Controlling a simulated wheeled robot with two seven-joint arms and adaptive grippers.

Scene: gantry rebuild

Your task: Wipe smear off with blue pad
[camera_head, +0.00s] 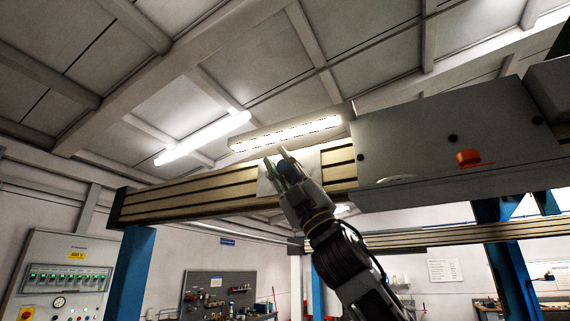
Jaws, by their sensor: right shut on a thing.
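My right gripper (281,164) reaches up from the lower right to the front of the overhead beam (215,204). Its jaws are shut on a small dark blue thing, the blue pad (289,171), mostly hidden by the fingers. Behind the gripper is a pale flat plate (309,163) on the beam's face. The fingertips overlap the plate in the picture; I cannot tell whether the pad touches it. I cannot make out a smear; the gripper covers part of the plate. My left gripper is out of view.
A lit lamp (288,132) sits just above the gripper. A blue post (131,270) carries the beam's left end. A control cabinet (45,245) stands at left.

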